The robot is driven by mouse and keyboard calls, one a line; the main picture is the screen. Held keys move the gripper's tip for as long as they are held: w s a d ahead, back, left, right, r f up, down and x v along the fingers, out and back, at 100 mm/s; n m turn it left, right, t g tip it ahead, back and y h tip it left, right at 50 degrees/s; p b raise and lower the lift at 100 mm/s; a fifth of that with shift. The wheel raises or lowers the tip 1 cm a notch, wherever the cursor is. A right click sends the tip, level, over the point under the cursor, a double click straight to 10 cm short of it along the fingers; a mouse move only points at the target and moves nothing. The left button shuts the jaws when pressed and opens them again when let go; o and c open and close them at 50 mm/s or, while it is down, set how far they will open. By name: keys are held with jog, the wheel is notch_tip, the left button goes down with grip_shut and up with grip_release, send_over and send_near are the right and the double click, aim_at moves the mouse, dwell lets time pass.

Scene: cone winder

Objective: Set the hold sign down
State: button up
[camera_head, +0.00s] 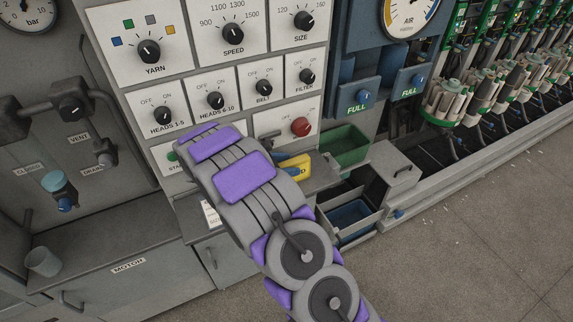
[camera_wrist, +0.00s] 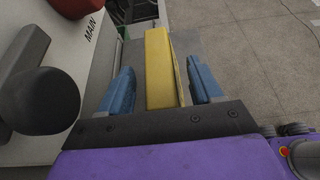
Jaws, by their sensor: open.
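The yellow hold sign (camera_head: 296,167) stands on a small grey ledge (camera_head: 321,177) below the control panel, partly hidden behind my arm. In the wrist view the sign (camera_wrist: 158,60) lies between the two blue fingers of my gripper (camera_wrist: 163,85). The fingers are open, with a gap on each side of the sign. The near end of the sign is hidden by the gripper body.
A red knob (camera_head: 300,126) marked MAIN and a dark knob (camera_wrist: 40,100) are close left of the gripper. A green bin (camera_head: 345,145) stands right of the ledge, above an open drawer with a blue tray (camera_head: 350,214).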

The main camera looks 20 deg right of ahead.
jog(key=p+v, duration=0.3)
jog(key=v, duration=0.9)
jog(key=s+d+r+m+g+y, duration=0.25)
jog(key=s+r+m, duration=0.25)
jog(key=s, duration=0.5)
jog(key=s+d+r+m+g+y, duration=0.1)
jog(key=s+d+r+m+y, duration=0.2)
jog(key=s+r+m, duration=0.5)
jog(key=s+a+m+y, duration=0.2)
jog(key=s+a+y, duration=0.2)
jog(key=s, duration=0.7)
jog(key=s+a+m+t+y, duration=0.1)
jog(key=s+a+m+y, duration=0.2)
jog(key=s, duration=0.8)
jog(key=shift+s+a+f+y, duration=0.2)
jog(key=shift+s+a+y, duration=0.25)
jog(key=shift+a, duration=0.45)
jog(key=shift+w+a, duration=0.1)
